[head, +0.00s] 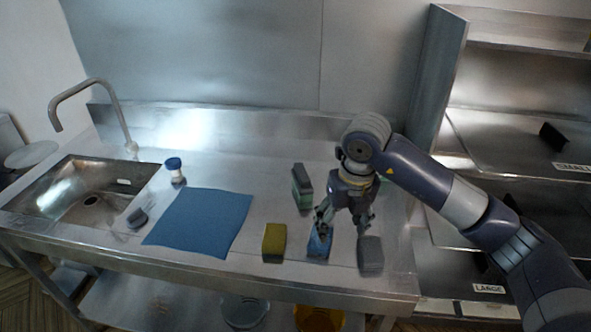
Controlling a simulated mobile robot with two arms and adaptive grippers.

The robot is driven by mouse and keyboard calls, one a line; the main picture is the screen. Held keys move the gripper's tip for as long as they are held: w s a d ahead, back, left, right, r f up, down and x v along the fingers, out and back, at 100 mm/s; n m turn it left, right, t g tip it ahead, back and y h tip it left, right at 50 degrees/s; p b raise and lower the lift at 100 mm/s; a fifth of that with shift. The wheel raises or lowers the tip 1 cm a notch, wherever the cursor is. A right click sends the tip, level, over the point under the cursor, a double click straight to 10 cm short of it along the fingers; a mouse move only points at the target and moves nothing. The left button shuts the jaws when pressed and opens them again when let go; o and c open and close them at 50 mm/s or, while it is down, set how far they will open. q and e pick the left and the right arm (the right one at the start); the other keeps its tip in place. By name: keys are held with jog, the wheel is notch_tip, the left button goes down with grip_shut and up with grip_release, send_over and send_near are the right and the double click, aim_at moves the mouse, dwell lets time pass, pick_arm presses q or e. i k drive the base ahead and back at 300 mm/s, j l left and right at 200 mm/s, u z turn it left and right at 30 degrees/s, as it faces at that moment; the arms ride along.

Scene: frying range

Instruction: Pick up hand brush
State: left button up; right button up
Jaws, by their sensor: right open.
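No item shows bristles clearly enough for me to name the hand brush for certain. My right gripper (342,222) points down over the counter, open, with its fingers just above or around a small blue block (318,247). The fingers partly hide this block, and I cannot tell whether they touch it. A grey block (371,256) stands just right of the gripper. A yellow-green sponge (274,243) stands to the left. A dark block with a green side (302,187) stands behind. A dark grey rounded item (137,218) lies near the sink. My left gripper is out of view.
A blue cloth (200,222) lies flat on the steel counter (250,175). A blue-and-white container (175,170) stands behind it. The sink (70,190) with its tap is at the left. A shelf rack (510,125) at the right holds a black item (552,137).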

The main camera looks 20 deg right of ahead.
aim_at(304, 190)
jog(key=i, duration=0.95)
